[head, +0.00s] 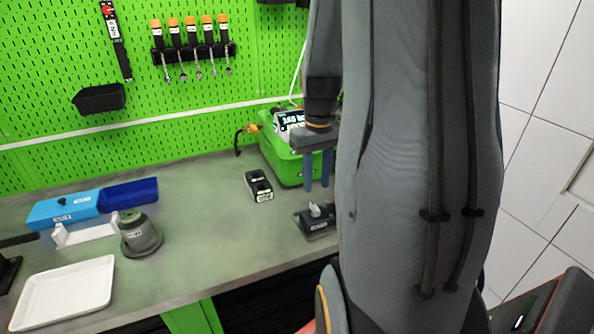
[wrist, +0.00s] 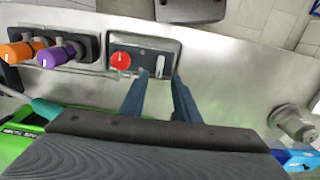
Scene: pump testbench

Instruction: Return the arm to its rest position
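My arm (head: 420,150) fills the right of the head view and hides what is behind it. My gripper (head: 317,186) points down, with its two blue fingers apart and nothing seen between them. It is in front of the green case (head: 288,160) and above a small dark switch plate (head: 318,222) on the bench. In the wrist view my gripper (wrist: 159,82) also shows parted fingers. Beyond their tips is the switch plate (wrist: 145,48) with a red knob (wrist: 121,60) and a metal lever (wrist: 160,66). Contact cannot be told.
The grey bench (head: 200,220) holds a small black box (head: 258,186), a round grey device (head: 140,235), a white tray (head: 65,290) and blue bins (head: 128,194). Tools (head: 192,45) hang on the green pegboard behind. Orange and purple-capped parts (wrist: 58,55) are left of the plate.

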